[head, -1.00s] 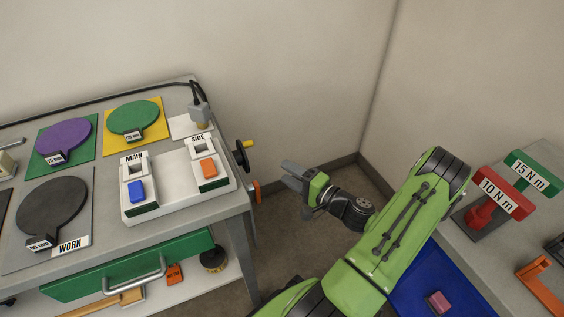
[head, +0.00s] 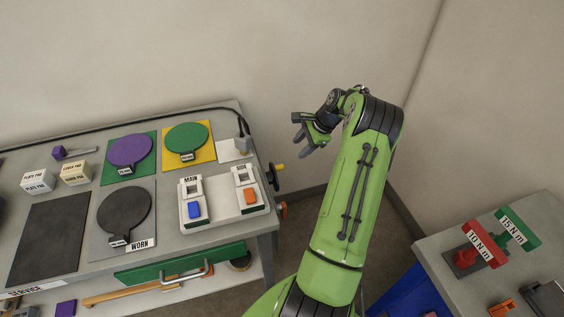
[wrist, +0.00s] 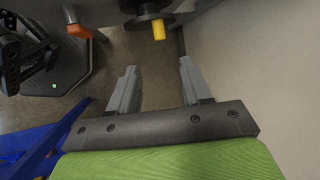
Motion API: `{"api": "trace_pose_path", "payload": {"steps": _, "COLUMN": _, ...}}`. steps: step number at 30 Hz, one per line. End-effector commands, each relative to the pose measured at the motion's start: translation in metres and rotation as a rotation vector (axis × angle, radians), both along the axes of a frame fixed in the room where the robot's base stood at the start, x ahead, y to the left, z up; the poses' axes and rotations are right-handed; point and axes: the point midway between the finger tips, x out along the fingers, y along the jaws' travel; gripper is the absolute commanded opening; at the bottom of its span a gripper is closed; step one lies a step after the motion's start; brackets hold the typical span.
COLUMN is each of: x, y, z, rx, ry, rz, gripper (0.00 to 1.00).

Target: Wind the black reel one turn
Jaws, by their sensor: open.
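The black reel (head: 272,178) is mounted on the right end of the grey cart and is seen nearly edge-on. Its yellow crank handle (head: 281,167) sticks out to the right. In the wrist view the black reel (wrist: 143,18) is at the top edge, partly cut off. The yellow handle (wrist: 158,30) points down toward the gap between my fingers. My gripper (head: 298,130) is open and empty, apart from the handle. In the wrist view my gripper (wrist: 158,66) shows its two grey fingers spread with floor visible between them.
An orange part (head: 283,210) sits below the reel on the cart's end; an orange part (wrist: 80,30) shows in the wrist view. The wall (head: 360,50) is close behind my arm. A second table (head: 440,250) with torque tools stands at right. Floor between is clear.

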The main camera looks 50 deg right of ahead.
Motion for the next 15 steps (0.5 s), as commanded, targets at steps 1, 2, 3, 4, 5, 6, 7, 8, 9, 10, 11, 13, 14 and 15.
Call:
{"api": "trace_pose_path", "payload": {"steps": 1, "x": 0.006, "y": 0.004, "z": -0.016, "rx": 0.003, "ry": 0.002, "rz": 0.003, "gripper": 0.48}}
{"api": "trace_pose_path", "payload": {"steps": 2, "x": 0.009, "y": 0.006, "z": -0.023, "rx": 0.002, "ry": 0.002, "rz": 0.004, "gripper": 0.48}}
{"api": "trace_pose_path", "payload": {"steps": 3, "x": 0.013, "y": 0.008, "z": -0.032, "rx": 0.003, "ry": 0.001, "rz": 0.004, "gripper": 0.48}}
{"api": "trace_pose_path", "payload": {"steps": 4, "x": 0.016, "y": 0.009, "z": -0.038, "rx": 0.003, "ry": 0.001, "rz": 0.005, "gripper": 0.48}}
{"api": "trace_pose_path", "payload": {"steps": 5, "x": 0.020, "y": 0.011, "z": -0.045, "rx": 0.002, "ry": 0.001, "rz": 0.005, "gripper": 0.48}}
{"api": "trace_pose_path", "payload": {"steps": 6, "x": 0.024, "y": 0.013, "z": -0.054, "rx": 0.003, "ry": 0.001, "rz": 0.004, "gripper": 0.48}}
{"api": "trace_pose_path", "payload": {"steps": 7, "x": 0.027, "y": 0.015, "z": -0.061, "rx": 0.002, "ry": 0.001, "rz": 0.005, "gripper": 0.48}}
{"api": "trace_pose_path", "payload": {"steps": 8, "x": 0.030, "y": 0.016, "z": -0.068, "rx": 0.002, "ry": 0.001, "rz": 0.004, "gripper": 0.48}}
{"api": "trace_pose_path", "payload": {"steps": 9, "x": 0.034, "y": 0.018, "z": -0.075, "rx": 0.001, "ry": 0.000, "rz": 0.004, "gripper": 0.48}}
{"api": "trace_pose_path", "payload": {"steps": 10, "x": 0.036, "y": 0.019, "z": -0.081, "rx": 0.001, "ry": 0.000, "rz": 0.004, "gripper": 0.48}}
{"api": "trace_pose_path", "payload": {"steps": 11, "x": 0.039, "y": 0.020, "z": -0.086, "rx": 0.000, "ry": -0.001, "rz": 0.004, "gripper": 0.48}}
{"api": "trace_pose_path", "payload": {"steps": 13, "x": 0.044, "y": 0.023, "z": -0.096, "rx": 0.001, "ry": -0.001, "rz": 0.004, "gripper": 0.48}}
{"api": "trace_pose_path", "payload": {"steps": 14, "x": 0.045, "y": 0.023, "z": -0.099, "rx": 0.001, "ry": -0.001, "rz": 0.004, "gripper": 0.48}}
{"api": "trace_pose_path", "payload": {"steps": 15, "x": 0.047, "y": 0.024, "z": -0.102, "rx": 0.000, "ry": -0.001, "rz": 0.003, "gripper": 0.48}}
